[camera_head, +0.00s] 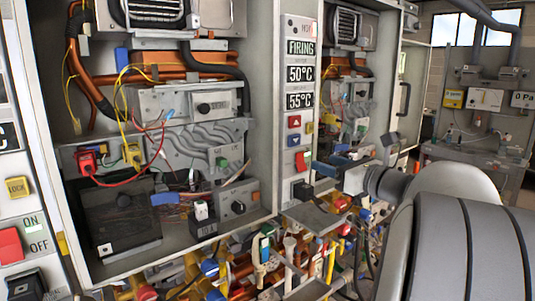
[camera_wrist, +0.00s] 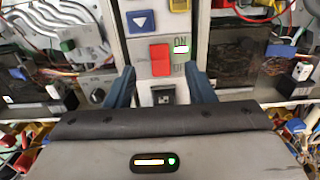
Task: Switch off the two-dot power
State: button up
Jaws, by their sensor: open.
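A red power rocker switch (camera_wrist: 160,60) sits on a narrow white panel in the wrist view, with an "ON" label and a lit green lamp (camera_wrist: 183,46) beside it. The same switch (camera_head: 301,161) shows on the middle panel in the head view. Another red switch (camera_head: 10,245), marked ON and OFF, is on the panel at the far left. I cannot make out dot markings on either. My gripper (camera_wrist: 162,85) is open and empty, its blue fingers either side of the middle panel's lower part, below the switch in the picture. In the head view my gripper (camera_head: 329,164) is right of that switch.
A blue down-arrow button (camera_wrist: 141,21) and a yellow button (camera_wrist: 179,4) are above the switch. A black fitting (camera_wrist: 163,96) is below it. Open heater cabinets with wires and pipes (camera_head: 170,170) flank the panel. Colourful pipes and valves (camera_head: 270,255) crowd the space underneath.

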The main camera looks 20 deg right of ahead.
aim_at(301, 155)
jog(key=p+x, duration=0.1)
jog(key=x, duration=0.6)
jog(key=shift+a+f+p, duration=0.1)
jog(key=shift+p, duration=0.25)
jog(key=shift+c, duration=0.2)
